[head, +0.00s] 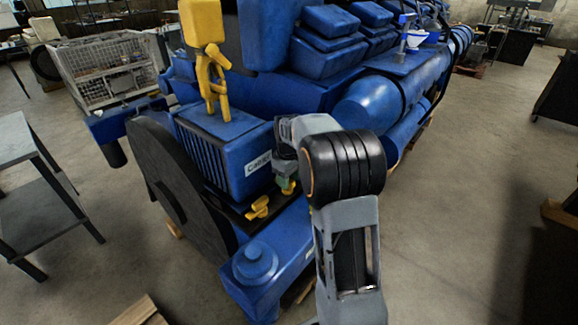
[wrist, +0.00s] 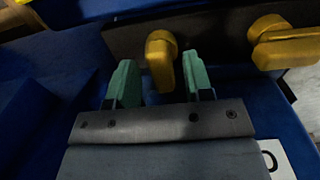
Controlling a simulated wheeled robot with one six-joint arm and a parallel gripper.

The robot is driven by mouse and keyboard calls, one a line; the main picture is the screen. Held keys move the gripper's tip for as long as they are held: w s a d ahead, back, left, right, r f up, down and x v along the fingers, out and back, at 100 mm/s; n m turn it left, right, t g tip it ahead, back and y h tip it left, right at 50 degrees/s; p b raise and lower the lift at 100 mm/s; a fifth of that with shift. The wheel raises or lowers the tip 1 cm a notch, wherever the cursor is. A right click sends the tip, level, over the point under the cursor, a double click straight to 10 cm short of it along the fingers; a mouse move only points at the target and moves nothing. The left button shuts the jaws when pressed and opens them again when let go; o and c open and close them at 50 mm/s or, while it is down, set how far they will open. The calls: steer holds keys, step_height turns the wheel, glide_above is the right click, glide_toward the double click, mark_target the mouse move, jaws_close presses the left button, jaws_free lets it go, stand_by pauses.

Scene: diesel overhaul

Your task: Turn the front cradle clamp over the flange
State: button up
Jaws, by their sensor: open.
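Two yellow cradle clamps sit on the dark flange strip at the foot of the blue engine box. One clamp (wrist: 160,58) lies between and just beyond my fingertips in the wrist view, its arm pointing down toward my gripper. The other clamp (wrist: 284,42) is to the right and also shows in the head view (head: 258,207). I cannot tell by looks which is the front one. My gripper (wrist: 158,78) is open, with green fingers either side of the first clamp; the right finger is very close to it. In the head view my arm and gripper partly hide that clamp.
The blue engine box (head: 225,150) with a white label (head: 258,163) stands beside my gripper. A large black disc (head: 180,195) is at its left. A blue beam with a round cap (head: 255,262) lies in front. Floor to the right is open.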

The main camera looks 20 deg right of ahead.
step_height(320, 180, up, 13)
steer(key=shift+r, duration=0.2)
stand_by(0.3)
stand_by(0.4)
step_height(320, 180, down, 5)
steer(key=s+m, duration=0.2)
steer(key=m, duration=0.1)
steer(key=s+a+t, duration=0.1)
steer(key=s+a, duration=0.2)
steer(key=s, duration=0.3)
steer(key=s+a+f+m+t, duration=0.1)
steer(key=s+a+t, duration=0.1)
steer(key=s+a, duration=0.2)
steer(key=s+a+f+t, duration=0.1)
steer(key=s+a, duration=0.2)
steer(key=s, duration=0.6)
steer(key=shift+s+a+m, duration=0.3)
steer(key=shift+m, duration=0.1)
steer(key=shift+c, duration=0.4)
